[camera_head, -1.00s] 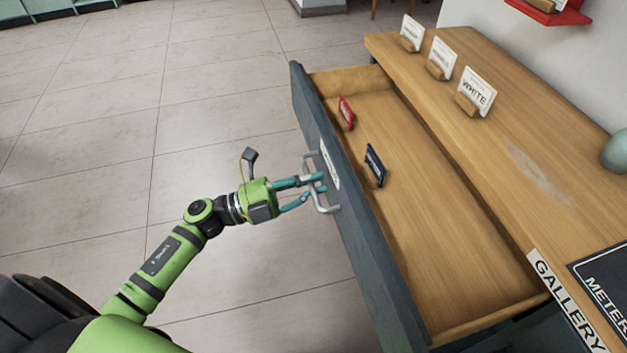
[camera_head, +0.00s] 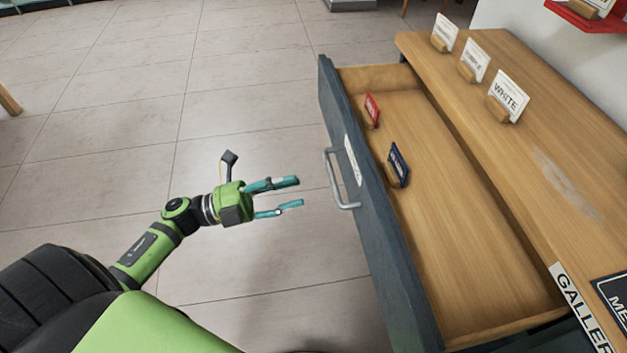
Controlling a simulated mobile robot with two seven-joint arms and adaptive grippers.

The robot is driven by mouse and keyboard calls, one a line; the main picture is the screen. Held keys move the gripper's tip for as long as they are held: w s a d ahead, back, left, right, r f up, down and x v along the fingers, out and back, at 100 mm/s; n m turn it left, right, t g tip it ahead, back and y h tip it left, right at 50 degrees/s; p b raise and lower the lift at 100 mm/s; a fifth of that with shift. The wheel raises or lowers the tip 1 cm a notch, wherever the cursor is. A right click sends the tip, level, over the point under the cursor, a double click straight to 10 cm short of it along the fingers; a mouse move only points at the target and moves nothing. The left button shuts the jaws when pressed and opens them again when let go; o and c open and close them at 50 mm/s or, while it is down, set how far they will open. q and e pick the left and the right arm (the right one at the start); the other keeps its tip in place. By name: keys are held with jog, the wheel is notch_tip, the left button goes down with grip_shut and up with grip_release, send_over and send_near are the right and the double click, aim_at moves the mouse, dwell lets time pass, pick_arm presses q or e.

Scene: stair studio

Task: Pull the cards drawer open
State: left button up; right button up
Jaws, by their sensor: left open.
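The cards drawer (camera_head: 376,222) has a dark grey front and a wooden inside, and it stands pulled well out from the wooden cabinet. Its metal bar handle (camera_head: 334,181) is on the front, beside a white label (camera_head: 352,160). A red card (camera_head: 372,109) and a dark blue card (camera_head: 398,163) stand in holders inside the drawer. My left gripper (camera_head: 295,192) is open and empty, to the left of the handle and apart from it. My right gripper is not in view.
The wooden cabinet top (camera_head: 520,150) holds several white cards in wooden stands, one a WHITE card (camera_head: 508,97). A GALLERY sign (camera_head: 578,305) lies at the front right. A red shelf (camera_head: 590,18) is on the wall. The tiled floor (camera_head: 120,130) at left is clear.

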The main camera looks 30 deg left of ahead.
pick_arm(q)
jog(key=shift+v, duration=1.45)
